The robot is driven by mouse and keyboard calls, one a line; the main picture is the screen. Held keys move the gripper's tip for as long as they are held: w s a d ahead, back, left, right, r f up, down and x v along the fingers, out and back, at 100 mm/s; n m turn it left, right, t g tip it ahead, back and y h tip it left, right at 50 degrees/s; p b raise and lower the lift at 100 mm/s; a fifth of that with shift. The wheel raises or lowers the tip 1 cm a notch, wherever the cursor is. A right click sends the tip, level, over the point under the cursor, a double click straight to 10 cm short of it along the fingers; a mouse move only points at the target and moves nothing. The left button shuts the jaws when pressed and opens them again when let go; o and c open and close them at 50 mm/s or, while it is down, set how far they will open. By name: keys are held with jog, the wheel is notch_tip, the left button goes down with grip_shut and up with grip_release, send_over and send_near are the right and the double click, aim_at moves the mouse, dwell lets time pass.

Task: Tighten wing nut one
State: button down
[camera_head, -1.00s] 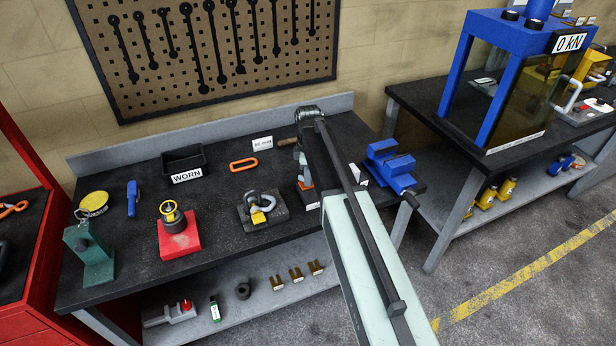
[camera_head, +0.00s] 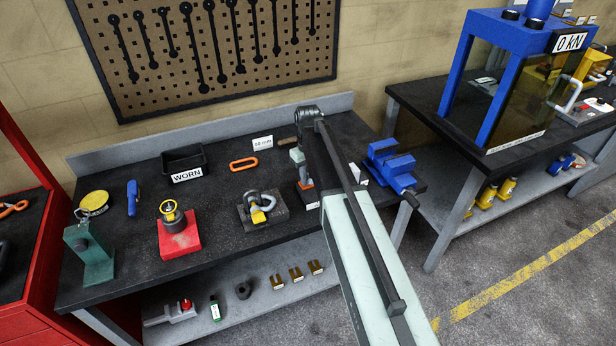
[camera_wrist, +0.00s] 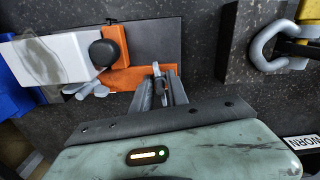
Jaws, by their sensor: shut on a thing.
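My gripper (camera_wrist: 161,92) is shut on a small grey metal piece (camera_wrist: 156,69), apparently a wing nut, beside an orange bracket (camera_wrist: 140,78) in the wrist view. The fingers hide most of this piece, and its number cannot be read. Another grey winged piece (camera_wrist: 86,90) lies to the left, below a black knob (camera_wrist: 103,53) and a white block (camera_wrist: 55,57). In the head view the orange bracket (camera_head: 306,184) shows only partly behind my arm, and the fingertips are hidden.
A shackle fixture (camera_head: 262,208) stands left of the bracket, and a blue vise (camera_head: 392,167) stands to the right. A black bin marked WORN (camera_head: 184,161) and an orange link (camera_head: 243,164) lie farther back. The bench between them is mostly clear.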

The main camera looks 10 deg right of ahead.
jog(key=m, duration=0.5)
jog(key=shift+a+m, duration=0.1)
jog(key=shift+m, duration=0.2)
jog(key=m, duration=0.4)
jog(key=shift+m, duration=0.3)
jog(key=m, duration=0.4)
jog(key=shift+w, duration=0.1)
jog(key=m, duration=0.5)
jog(key=shift+a, duration=0.1)
jog(key=m, duration=0.4)
jog(key=shift+w+m, duration=0.15)
jog(key=shift+m, duration=0.15)
jog(key=m, duration=0.9)
jog(key=shift+w, duration=0.1)
jog(key=m, duration=0.4)
jog(key=shift+m, duration=0.4)
